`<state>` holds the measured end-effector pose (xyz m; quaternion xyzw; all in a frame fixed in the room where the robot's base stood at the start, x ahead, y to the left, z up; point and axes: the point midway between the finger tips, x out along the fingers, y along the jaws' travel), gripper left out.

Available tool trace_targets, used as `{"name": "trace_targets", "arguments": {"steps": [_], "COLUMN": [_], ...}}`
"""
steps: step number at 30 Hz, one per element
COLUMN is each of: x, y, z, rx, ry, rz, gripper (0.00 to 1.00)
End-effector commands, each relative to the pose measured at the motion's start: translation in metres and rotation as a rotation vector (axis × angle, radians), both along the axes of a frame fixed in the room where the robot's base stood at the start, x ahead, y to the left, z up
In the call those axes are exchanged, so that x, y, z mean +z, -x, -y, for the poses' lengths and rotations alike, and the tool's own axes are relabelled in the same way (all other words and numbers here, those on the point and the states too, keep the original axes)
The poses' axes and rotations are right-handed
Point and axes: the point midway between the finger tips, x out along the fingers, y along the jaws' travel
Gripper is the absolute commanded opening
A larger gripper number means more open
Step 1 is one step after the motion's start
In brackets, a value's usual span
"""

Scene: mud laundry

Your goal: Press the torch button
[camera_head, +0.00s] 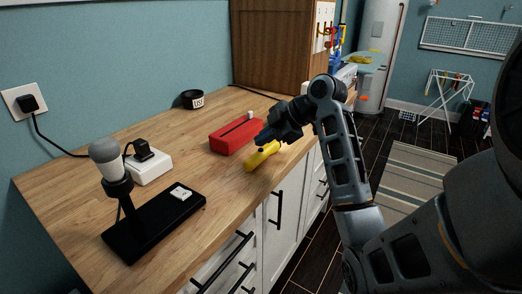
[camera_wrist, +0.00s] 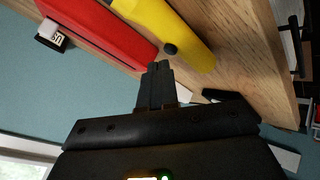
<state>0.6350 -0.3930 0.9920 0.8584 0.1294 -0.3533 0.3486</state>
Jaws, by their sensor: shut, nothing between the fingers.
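The yellow torch (camera_head: 261,156) lies on the wooden counter near its front edge, beside a red box. It also shows in the wrist view (camera_wrist: 186,36), with a round dark button (camera_wrist: 170,49) on its side. My gripper (camera_head: 264,138) is shut and empty over the torch in the head view. In the wrist view my closed fingertips (camera_wrist: 160,67) are close to the button; I cannot tell whether they touch it. My gripper hides part of the torch in the head view.
The red box (camera_head: 233,136) lies just behind the torch. A black stand with a grey-topped lamp (camera_head: 105,152) and a white socket box (camera_head: 150,168) are at left. The counter between them is clear.

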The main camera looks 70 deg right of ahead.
Motion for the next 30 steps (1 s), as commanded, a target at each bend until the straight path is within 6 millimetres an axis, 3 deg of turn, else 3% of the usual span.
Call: {"name": "trace_targets", "arguments": {"steps": [30], "x": [-0.0079], "y": [0.0000], "z": [-0.0001], "rx": [0.000], "ry": [0.000], "rz": [0.000], "gripper": [0.00]}}
